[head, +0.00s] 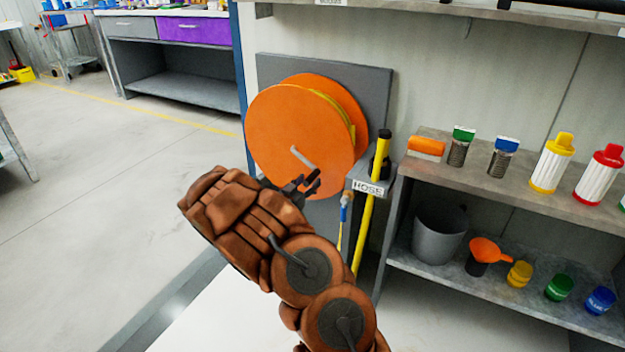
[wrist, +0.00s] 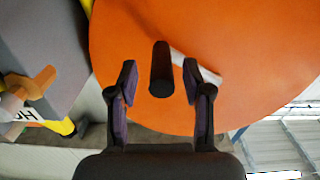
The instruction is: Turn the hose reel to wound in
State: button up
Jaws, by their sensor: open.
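The orange hose reel (head: 290,130) is mounted on a grey wall plate (head: 375,88) in the head view. A pale crank arm (head: 303,157) shows on its front face. My gripper (head: 308,186) is in front of the lower part of the reel. In the wrist view, the orange reel face (wrist: 240,50) fills much of the picture. A dark crank handle (wrist: 161,70) points toward the camera, with its pale crank arm (wrist: 195,68) behind it. My gripper (wrist: 161,85) is open, with one finger on each side of the handle and gaps visible. The hose's wound length is mostly hidden.
A yellow pole (head: 372,200) stands right of the reel beside the HOSE label (head: 368,187). A shelf (head: 470,170) with brushes, filters, a bucket (head: 440,235) and funnel is to the right. Open floor (head: 100,180) lies left.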

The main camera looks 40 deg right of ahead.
aim_at(313, 176)
jog(key=shift+b+x, duration=0.6)
jog(key=shift+x, duration=1.4)
grip_shut()
